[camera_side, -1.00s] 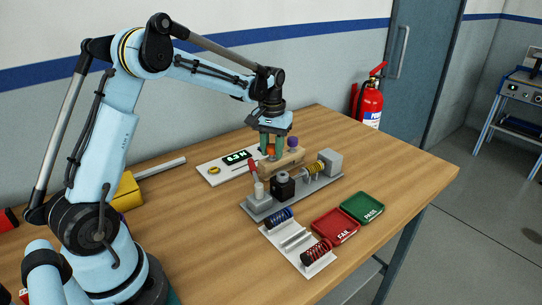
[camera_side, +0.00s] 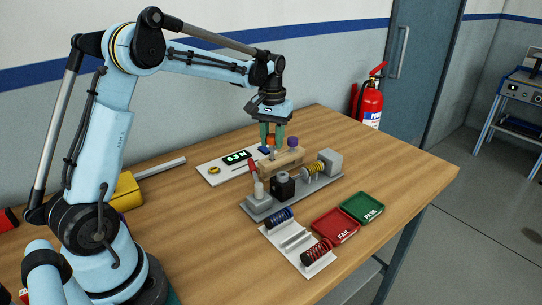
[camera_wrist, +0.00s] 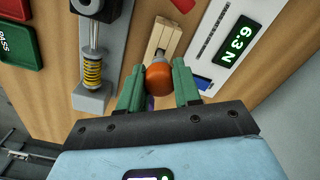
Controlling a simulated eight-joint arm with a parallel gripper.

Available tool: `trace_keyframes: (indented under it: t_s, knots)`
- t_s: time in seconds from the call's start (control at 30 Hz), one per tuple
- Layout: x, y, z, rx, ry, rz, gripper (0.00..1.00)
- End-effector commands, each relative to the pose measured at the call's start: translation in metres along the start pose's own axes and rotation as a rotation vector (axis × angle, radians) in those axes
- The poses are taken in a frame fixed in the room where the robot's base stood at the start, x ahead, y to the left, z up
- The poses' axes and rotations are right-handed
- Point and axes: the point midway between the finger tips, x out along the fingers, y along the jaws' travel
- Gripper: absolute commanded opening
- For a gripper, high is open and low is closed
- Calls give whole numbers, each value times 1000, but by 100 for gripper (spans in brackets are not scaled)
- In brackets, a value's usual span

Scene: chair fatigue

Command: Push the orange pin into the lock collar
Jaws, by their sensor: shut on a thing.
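My gripper (camera_side: 271,140) is shut on the orange pin (camera_side: 270,141), just above the wooden block (camera_side: 266,170). In the wrist view the pin's orange knob (camera_wrist: 159,79) sits between the green fingers of my gripper (camera_wrist: 158,84). A grey shank shows beyond the knob, over the wooden block (camera_wrist: 158,40); whether its tip is clear of the block is hard to tell. A black block (camera_side: 284,188) stands on the grey fixture in front of the wooden block. I cannot tell for sure which part is the lock collar.
A force display (camera_side: 238,157) lies behind. Red (camera_side: 320,225) and green (camera_side: 350,205) trays and a spring tray (camera_side: 267,231) lie in front.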

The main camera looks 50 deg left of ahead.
Motion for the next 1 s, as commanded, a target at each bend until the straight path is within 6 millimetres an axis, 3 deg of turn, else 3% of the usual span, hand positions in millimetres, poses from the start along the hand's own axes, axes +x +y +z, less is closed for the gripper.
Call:
trace_keyframes:
  t_s: [1.0]
  knots:
    - [-23,0,0,0,0,0,6]
